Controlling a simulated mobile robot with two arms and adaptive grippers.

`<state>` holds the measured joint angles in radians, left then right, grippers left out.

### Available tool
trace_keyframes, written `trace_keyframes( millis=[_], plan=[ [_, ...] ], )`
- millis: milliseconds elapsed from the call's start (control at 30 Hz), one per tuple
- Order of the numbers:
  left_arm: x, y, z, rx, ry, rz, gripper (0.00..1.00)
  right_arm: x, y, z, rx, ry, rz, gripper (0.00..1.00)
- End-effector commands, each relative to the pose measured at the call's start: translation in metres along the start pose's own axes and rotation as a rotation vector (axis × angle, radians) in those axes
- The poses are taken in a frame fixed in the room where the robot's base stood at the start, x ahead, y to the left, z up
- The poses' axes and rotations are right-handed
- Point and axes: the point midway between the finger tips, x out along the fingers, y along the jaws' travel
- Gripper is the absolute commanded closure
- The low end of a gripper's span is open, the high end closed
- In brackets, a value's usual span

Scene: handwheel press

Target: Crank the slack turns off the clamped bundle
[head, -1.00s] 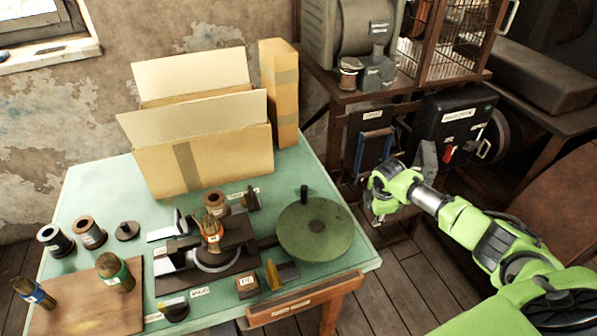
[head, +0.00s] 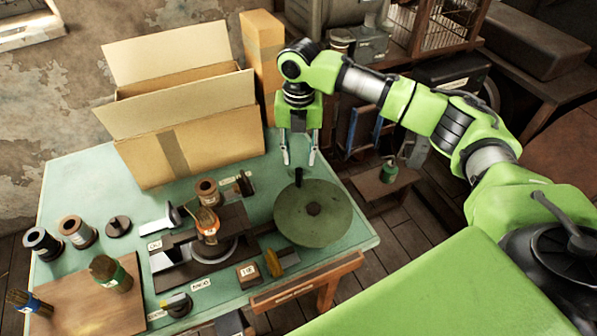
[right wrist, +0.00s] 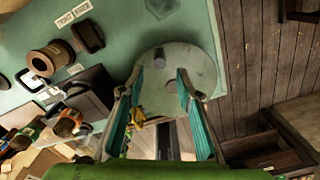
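The clamped bundle (head: 208,224), orange-brown with a small label, stands upright in the dark press (head: 160,262) on the table. The green round handwheel (head: 330,222) lies flat to the right of the press. Its dark upright crank knob (head: 298,178) is on the far side of the wheel. My right gripper (head: 300,160) points down above the knob, open and empty. In the right wrist view the knob (right wrist: 160,60) shows just beyond the gap between the open fingertips (right wrist: 159,76), apart from them. My left gripper is not in view.
Spools (head: 78,232), a wooden board (head: 75,305) with two more bundles, and small labelled blocks (head: 248,274) cover the left and front of the green table (head: 75,180). An open cardboard box (head: 195,145) and a tall carton (head: 263,60) stand behind. Floor lies right of the table.

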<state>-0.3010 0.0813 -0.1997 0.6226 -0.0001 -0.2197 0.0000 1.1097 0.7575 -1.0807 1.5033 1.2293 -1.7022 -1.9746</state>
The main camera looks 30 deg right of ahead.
Motion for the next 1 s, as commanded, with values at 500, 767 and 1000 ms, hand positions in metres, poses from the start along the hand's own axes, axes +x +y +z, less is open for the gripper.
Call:
trace_keyframes(
  millis=[500,767,1000],
  plan=[
    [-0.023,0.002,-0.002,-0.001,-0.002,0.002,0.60,0.082,0.000,0.000,0.001,0.000,-0.001,0.68],
    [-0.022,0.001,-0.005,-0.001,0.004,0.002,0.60,0.086,0.000,0.000,0.001,-0.001,0.001,0.68],
    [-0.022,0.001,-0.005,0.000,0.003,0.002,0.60,0.086,0.000,0.000,0.001,-0.001,0.001,1.00]
  ],
)
